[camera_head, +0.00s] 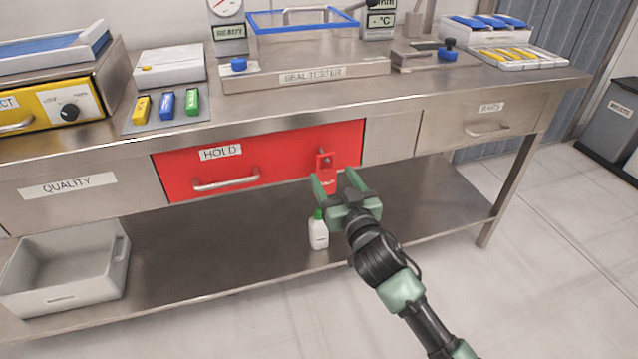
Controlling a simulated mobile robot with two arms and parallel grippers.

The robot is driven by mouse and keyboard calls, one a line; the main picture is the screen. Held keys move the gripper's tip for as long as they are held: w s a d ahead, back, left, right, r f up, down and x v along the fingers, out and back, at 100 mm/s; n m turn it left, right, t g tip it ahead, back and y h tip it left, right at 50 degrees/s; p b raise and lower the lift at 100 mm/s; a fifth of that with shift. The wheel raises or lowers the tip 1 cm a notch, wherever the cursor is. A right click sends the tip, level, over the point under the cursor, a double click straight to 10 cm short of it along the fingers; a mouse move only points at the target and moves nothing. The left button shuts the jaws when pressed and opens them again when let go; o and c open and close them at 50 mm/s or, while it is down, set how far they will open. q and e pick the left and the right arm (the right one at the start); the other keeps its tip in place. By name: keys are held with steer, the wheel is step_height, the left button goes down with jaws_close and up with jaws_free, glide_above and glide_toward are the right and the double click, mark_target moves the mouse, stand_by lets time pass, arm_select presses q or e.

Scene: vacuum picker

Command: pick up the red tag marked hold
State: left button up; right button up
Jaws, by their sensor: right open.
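The red tag (326,162) hangs at the right part of the red drawer front (270,165) labelled HOLD, from a small peg near its top. Its lower part, with small white print too small to read, shows between the fingers of my right gripper (337,180). My right gripper is open, with green fingers pointing toward the drawer. One finger is left of the tag and the other is right of it. I cannot tell whether either touches it. My left gripper is not in view.
The drawer's bar handle (227,181) sticks out left of the tag. A white bottle (318,232) with a green cap stands on the lower shelf (220,262), below the gripper. A grey bin (65,275) stands at the shelf's left end.

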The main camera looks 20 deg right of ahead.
mark_target(325, 175)
steer(key=w+b, duration=0.1)
steer(key=w, duration=0.5)
steer(key=shift+w+a+f, duration=0.1)
steer(key=shift+w+f, duration=0.05)
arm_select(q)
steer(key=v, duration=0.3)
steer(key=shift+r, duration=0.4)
arm_select(e)
steer(key=c, duration=1.2)
